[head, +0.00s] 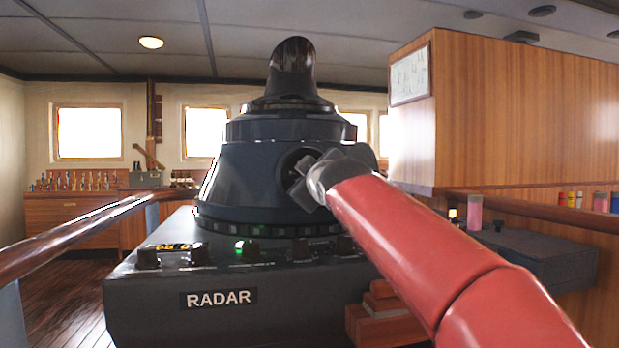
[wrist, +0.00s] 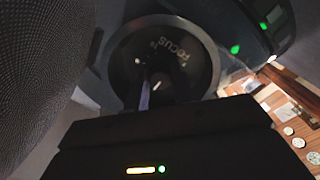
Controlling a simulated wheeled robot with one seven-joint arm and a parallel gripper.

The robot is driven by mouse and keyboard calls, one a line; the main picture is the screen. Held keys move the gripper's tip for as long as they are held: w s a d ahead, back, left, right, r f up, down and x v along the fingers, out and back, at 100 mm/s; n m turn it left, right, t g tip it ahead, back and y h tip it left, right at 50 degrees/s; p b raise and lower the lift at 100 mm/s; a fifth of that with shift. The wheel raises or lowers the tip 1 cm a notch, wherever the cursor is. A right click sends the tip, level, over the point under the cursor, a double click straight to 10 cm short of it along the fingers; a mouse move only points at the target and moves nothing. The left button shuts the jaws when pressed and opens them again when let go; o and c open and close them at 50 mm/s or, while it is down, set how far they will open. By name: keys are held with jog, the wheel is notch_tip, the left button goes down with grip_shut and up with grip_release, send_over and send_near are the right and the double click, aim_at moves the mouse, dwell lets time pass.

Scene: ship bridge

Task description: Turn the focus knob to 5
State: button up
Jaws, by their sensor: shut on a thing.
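The radar console (head: 240,290) has a dark, cone-shaped housing with a round recess (head: 294,158) on its front right side. My gripper (head: 303,188) reaches into this recess from the right. In the wrist view, a round dark dial face (wrist: 170,52) carries the word FOCUS, turned at an angle, and small pale marks too faint to read for certain. My gripper is shut on the focus knob at the dial's middle. Most of the knob is in shadow and behind the gripper, so its pointer setting cannot be told.
A row of small black knobs (head: 200,254) and a green light (head: 240,244) run along the console's front above the RADAR label (head: 218,299). A wooden handrail (head: 85,225) runs at the left. A wood-panelled cabinet (head: 520,120) stands at the right, behind my arm.

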jog(key=o, duration=1)
jog(key=b+v, duration=0.2)
jog(key=v, duration=0.5)
jog(key=shift+s, duration=0.4)
jog(key=shift+d, duration=0.1)
